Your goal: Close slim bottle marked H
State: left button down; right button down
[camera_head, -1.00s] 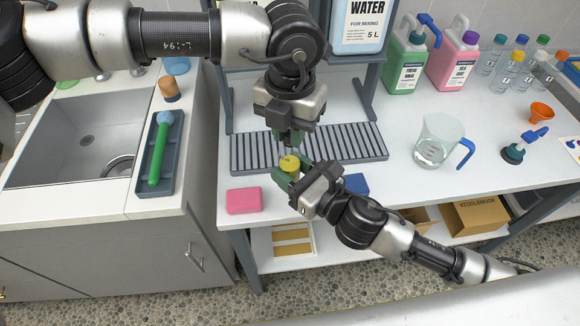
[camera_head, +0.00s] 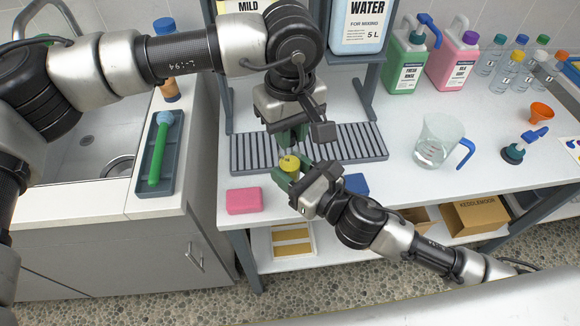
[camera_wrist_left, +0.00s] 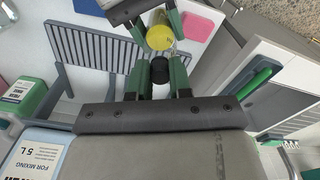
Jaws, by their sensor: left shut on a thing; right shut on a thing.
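A slim bottle with yellow showing at its top (camera_head: 288,163) stands at the front of the table, before the slatted rack. Its marking cannot be read. My right gripper (camera_head: 291,171) is shut around it from the front right. My left gripper (camera_head: 291,138) points down just above and behind the bottle. In the left wrist view, its green fingers (camera_wrist_left: 160,72) are shut on a small dark piece (camera_wrist_left: 160,68) that looks like a cap. The yellow bottle (camera_wrist_left: 160,32) shows just beyond those fingertips. Whether cap and bottle touch cannot be told.
A slatted grey rack (camera_head: 350,145) lies behind the grippers. A pink block (camera_head: 244,201) and a blue block (camera_head: 356,184) flank them. A measuring jug (camera_head: 436,142) stands to the right. A water container (camera_head: 357,25) stands above at the back. Several capped bottles are far right.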

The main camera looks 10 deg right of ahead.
pick_arm(q)
jog(key=c, duration=1)
grip_release()
jog(key=shift+o, duration=0.2)
notch_tip(320, 180, up, 12)
